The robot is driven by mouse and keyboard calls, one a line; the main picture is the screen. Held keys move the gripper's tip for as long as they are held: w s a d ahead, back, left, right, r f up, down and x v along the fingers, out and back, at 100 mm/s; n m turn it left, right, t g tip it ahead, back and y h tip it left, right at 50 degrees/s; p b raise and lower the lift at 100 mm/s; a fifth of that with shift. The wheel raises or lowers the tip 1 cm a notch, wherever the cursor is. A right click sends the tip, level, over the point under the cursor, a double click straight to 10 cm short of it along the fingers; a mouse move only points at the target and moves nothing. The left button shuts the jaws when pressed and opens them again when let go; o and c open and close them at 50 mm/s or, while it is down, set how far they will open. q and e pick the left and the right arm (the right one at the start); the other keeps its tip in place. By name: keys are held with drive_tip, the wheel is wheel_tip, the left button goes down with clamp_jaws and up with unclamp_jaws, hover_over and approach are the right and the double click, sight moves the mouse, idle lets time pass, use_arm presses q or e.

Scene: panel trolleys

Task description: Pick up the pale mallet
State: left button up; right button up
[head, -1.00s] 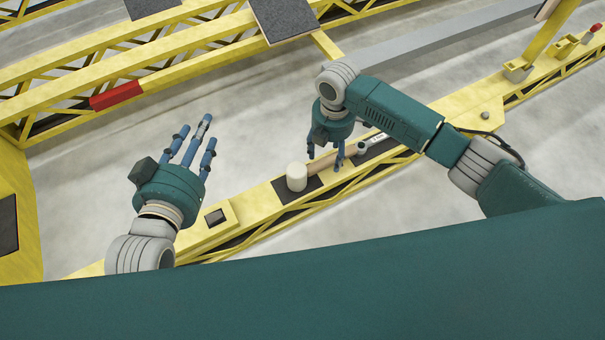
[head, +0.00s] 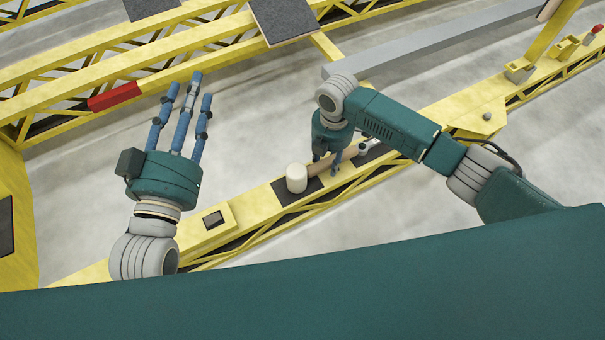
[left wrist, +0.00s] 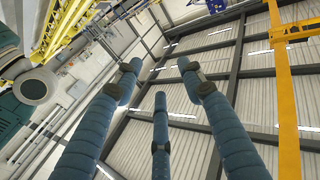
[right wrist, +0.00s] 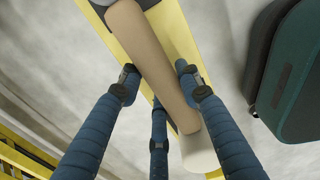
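The pale mallet has a whitish cylindrical head (head: 297,178) and a tan handle (head: 322,166). It lies on a yellow beam, its head over a dark pad. My right gripper (head: 327,165) is low over the handle, pointing down. In the right wrist view the handle (right wrist: 155,62) runs between the spread fingers of this gripper (right wrist: 158,85), with the head (right wrist: 199,152) near the bottom. The right fingertip overlaps the handle's edge; contact cannot be told. My left gripper (head: 180,105) is open and empty, left of the mallet. Its spread fingers (left wrist: 158,75) show in the left wrist view.
A silver-grey tool (head: 370,146) lies on the same yellow beam (head: 262,208), just beyond the handle. Yellow trusses with a red section (head: 115,97) and a dark panel (head: 283,20) stand at the back. Grey floor lies open between.

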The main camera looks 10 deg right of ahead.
clamp_jaws()
drive_tip(key=shift+r, duration=0.15)
